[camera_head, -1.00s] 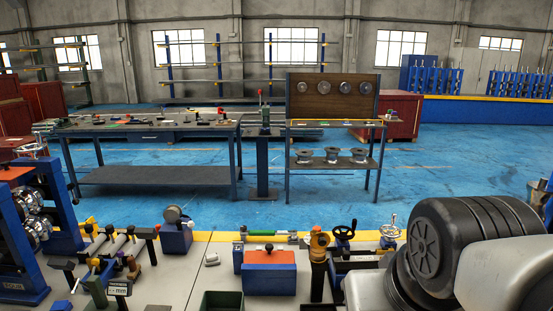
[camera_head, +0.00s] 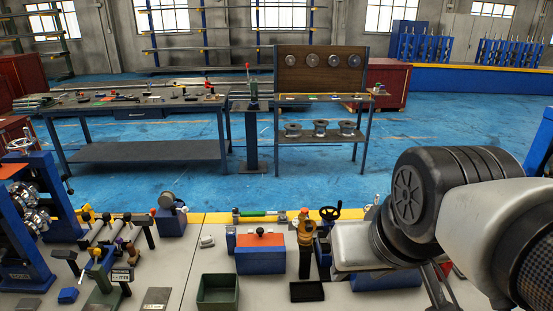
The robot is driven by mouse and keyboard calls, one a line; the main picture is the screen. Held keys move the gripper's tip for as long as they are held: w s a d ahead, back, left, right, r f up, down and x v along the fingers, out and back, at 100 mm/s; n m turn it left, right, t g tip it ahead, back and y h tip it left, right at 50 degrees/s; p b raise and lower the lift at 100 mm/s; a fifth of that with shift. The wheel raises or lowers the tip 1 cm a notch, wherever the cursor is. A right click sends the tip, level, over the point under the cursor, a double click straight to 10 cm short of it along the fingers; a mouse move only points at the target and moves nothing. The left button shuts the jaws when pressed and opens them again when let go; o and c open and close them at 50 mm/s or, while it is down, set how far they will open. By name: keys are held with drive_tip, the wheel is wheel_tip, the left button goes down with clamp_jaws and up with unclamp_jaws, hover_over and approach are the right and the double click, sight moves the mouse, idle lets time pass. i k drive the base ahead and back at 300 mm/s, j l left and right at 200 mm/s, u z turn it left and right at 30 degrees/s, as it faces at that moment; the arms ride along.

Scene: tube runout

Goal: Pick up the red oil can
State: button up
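I cannot make out a red oil can with certainty. A small item with a red top (camera_head: 207,86) stands on the far workbench (camera_head: 140,103), too small to identify. An orange-yellow upright piece (camera_head: 305,232) with a small reddish tip stands on the near bench (camera_head: 200,285), and I cannot tell what it is. My arm reaches in from the right, with black ribbed joints and a pale grey link over the right part of the near bench. It hides what lies behind it. My gripper's fingertips cannot be made out.
On the near bench are an orange-topped blue box (camera_head: 260,262), a green open bin (camera_head: 218,291), a black tray (camera_head: 307,291) and a handwheel (camera_head: 330,213). Blue machinery (camera_head: 30,235) stands at left. Blue floor (camera_head: 300,185) lies clear between the benches.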

sight(446, 268)
drive_tip(key=l+z, duration=0.45)
drive_tip(key=z, duration=0.2)
drive_tip(key=l+z, duration=0.35)
drive_tip(key=j+u, duration=0.1)
drive_tip(key=u, duration=1.2)
drive_tip(key=k+l+u, duration=0.1)
drive_tip(key=l, duration=0.3)
drive_tip(key=k+l+u, duration=0.15)
drive_tip(key=l, duration=0.3)
drive_tip(key=k+l+u, duration=0.1)
drive_tip(key=l, duration=0.3)
drive_tip(key=k+l+u, duration=0.15)
drive_tip(key=l, duration=0.2)
drive_tip(key=k+l+u, duration=0.1)
drive_tip(key=l, duration=0.3)
drive_tip(key=k+l+u, duration=0.15)
drive_tip(key=k+l, duration=0.15)
drive_tip(key=l+u, duration=0.1)
drive_tip(key=l, duration=0.55)
drive_tip(key=i, duration=0.05)
